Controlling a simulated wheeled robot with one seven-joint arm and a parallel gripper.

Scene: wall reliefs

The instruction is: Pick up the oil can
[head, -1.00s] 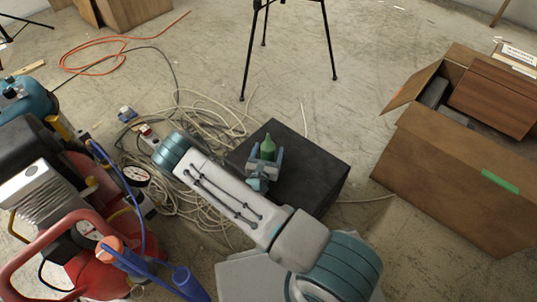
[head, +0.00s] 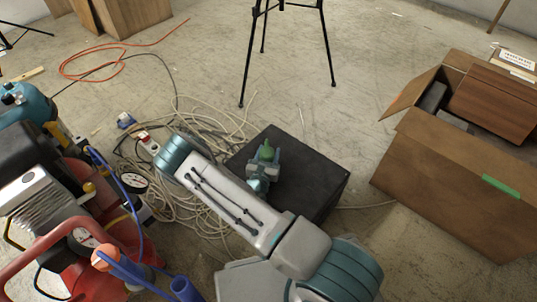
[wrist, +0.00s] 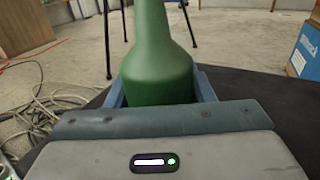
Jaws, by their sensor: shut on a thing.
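The oil can is a green bottle shape with a tapering neck (head: 267,153). In the wrist view the oil can (wrist: 158,75) stands upright between my gripper's blue-grey fingers, its lower body hidden behind the gripper's front edge. My gripper (head: 265,161) is shut on the can, with one finger on each side, over the black block (head: 310,182). The can's base is hidden, so I cannot tell whether it touches the block top.
An open cardboard box (head: 440,180) stands at right. A red compressor (head: 70,235) with blue hoses fills the left. Coiled pale cable (head: 195,205) lies beside the block. Black tripod legs (head: 247,65) stand behind it. Bare concrete floor lies between tripod and box.

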